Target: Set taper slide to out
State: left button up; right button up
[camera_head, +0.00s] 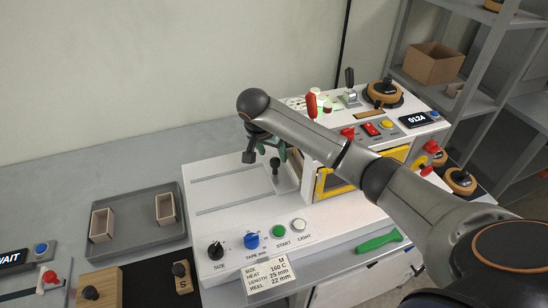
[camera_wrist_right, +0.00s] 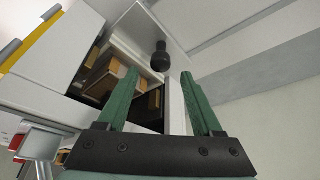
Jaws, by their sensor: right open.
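A black ball-topped knob (camera_head: 275,163), which looks like the taper slide's handle, stands on the white machine's top (camera_head: 215,170), near the right end of two long grooves. No taper label is readable. My right gripper (camera_head: 273,148) is over this end of the machine, its green fingers partly hidden behind my wrist and arm. In the right wrist view the knob (camera_wrist_right: 160,55) shows beyond and between the two spread fingertips (camera_wrist_right: 160,75). The fingers are open with nothing between them; whether they touch the knob cannot be told. My left gripper is not in view.
A yellow-framed window (camera_head: 325,183) is right of the knob. A red-handled lever (camera_head: 311,104) stands behind my arm. A grey tray (camera_head: 134,226) with two small boxes is at left. A green-handled tool (camera_head: 380,241) lies in front.

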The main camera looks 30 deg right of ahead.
aim_at(275, 159)
jog(key=shift+x, duration=2)
jog(key=shift+w, duration=0.1)
jog(key=shift+c, duration=0.4)
grip_shut()
